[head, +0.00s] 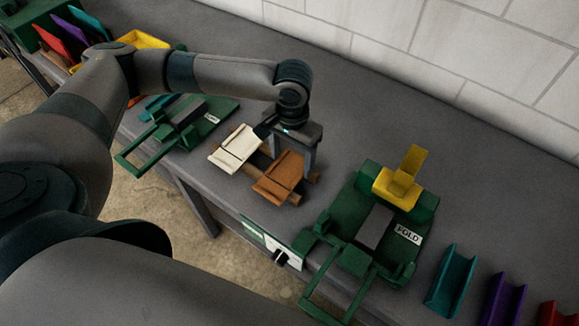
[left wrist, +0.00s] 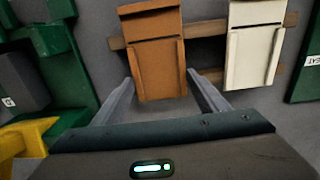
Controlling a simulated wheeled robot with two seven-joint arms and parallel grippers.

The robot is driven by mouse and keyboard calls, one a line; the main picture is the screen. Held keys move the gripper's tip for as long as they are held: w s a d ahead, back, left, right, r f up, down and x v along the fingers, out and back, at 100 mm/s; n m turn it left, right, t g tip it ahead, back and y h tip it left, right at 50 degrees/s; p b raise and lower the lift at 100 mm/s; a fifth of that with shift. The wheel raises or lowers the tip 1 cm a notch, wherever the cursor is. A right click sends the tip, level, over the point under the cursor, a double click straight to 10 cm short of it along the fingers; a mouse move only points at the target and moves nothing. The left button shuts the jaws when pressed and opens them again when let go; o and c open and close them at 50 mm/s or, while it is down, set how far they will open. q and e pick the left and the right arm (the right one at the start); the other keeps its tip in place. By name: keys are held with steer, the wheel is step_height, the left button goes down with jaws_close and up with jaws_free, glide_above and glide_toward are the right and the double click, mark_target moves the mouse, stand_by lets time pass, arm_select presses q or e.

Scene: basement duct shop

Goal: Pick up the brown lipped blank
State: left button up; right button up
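The brown lipped blank (head: 278,178) lies across wooden rails on the grey bench, to the right of a cream blank (head: 236,148). In the left wrist view the brown blank (left wrist: 155,58) is at the top centre, with the cream blank (left wrist: 254,45) to its right. My left gripper (head: 294,156) is over the far end of the brown blank, pointing down. In the wrist view its two fingers (left wrist: 160,80) are apart, one on each side of the brown blank's near end. I cannot tell whether either finger touches it. My right gripper is not in view.
A green fixture labelled FOLD (head: 408,234) with a yellow piece (head: 403,182) stands to the right. Another green fixture (head: 180,128) is to the left. Teal (head: 452,280) and purple (head: 503,298) channels stand at right. The bench behind the gripper is clear up to the wall.

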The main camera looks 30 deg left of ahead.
mark_target(293, 167)
arm_select(q)
steer(key=c, duration=0.5)
steer(key=shift+r, duration=0.1)
steer(key=shift+r, duration=0.4)
steer(key=r, duration=0.1)
steer(key=r+b, duration=0.2)
steer(key=shift+d+r, duration=0.1)
steer(key=shift+d, duration=0.15)
steer(key=s+d+r, duration=0.1)
steer(key=d+r, duration=0.1)
steer(key=d, duration=0.1)
steer(key=s+d+r+b, duration=0.1)
steer(key=d+r, duration=0.1)
steer(key=d, duration=0.2)
steer(key=s+d+r+b, duration=0.1)
steer(key=d+r, duration=0.2)
steer(key=shift+s+d, duration=0.3)
steer(key=shift+s, duration=0.1)
